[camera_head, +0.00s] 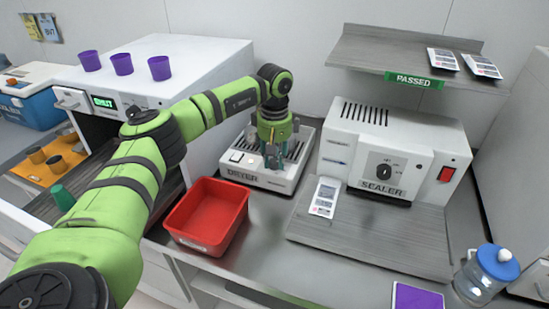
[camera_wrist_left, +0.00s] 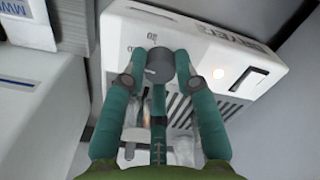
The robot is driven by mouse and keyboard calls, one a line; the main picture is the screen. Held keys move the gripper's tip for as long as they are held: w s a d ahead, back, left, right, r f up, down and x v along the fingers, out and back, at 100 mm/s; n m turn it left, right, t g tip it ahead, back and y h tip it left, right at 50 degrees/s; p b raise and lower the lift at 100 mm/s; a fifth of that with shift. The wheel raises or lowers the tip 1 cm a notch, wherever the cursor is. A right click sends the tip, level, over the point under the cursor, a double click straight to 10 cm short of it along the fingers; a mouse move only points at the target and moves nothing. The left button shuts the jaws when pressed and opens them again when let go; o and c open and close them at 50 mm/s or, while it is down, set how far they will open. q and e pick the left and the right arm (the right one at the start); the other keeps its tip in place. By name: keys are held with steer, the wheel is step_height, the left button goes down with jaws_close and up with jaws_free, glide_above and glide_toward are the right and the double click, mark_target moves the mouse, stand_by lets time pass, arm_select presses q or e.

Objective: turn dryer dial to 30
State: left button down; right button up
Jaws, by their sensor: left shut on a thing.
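The dryer (camera_head: 285,181) is a low white box with dark vent slots and a DRYER label, on the counter at the centre of the head view. It also shows in the left wrist view (camera_wrist_left: 262,78), with a lit round lamp and a dark rocker switch. My left gripper (camera_head: 272,160) reaches down onto it. In the left wrist view its two teal fingers (camera_wrist_left: 160,67) are shut on the dark grey dial (camera_wrist_left: 160,66). Small scale numbers stand beside the dial but are too small to read surely; its pointer cannot be made out. My right gripper is not in view.
A red bin (camera_head: 183,236) stands just left and in front of the dryer. The white sealer (camera_head: 420,135) and its grey platform (camera_head: 400,245) are to the right, under a shelf (camera_head: 385,52). A blue-lidded jar (camera_head: 484,280) is at front right. Purple cups (camera_head: 122,64) stand on the left machine.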

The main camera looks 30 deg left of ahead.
mark_target(275, 160)
arm_select(q)
steer(key=m, duration=0.5)
steer(key=shift+r+m, duration=0.1)
steer(key=shift+m, duration=0.2)
steer(key=m, duration=0.5)
steer(key=shift+m, duration=0.4)
steer(key=c, duration=0.9)
jaws_free()
steer(key=shift+c, duration=0.2)
step_height(275, 160, up, 12)
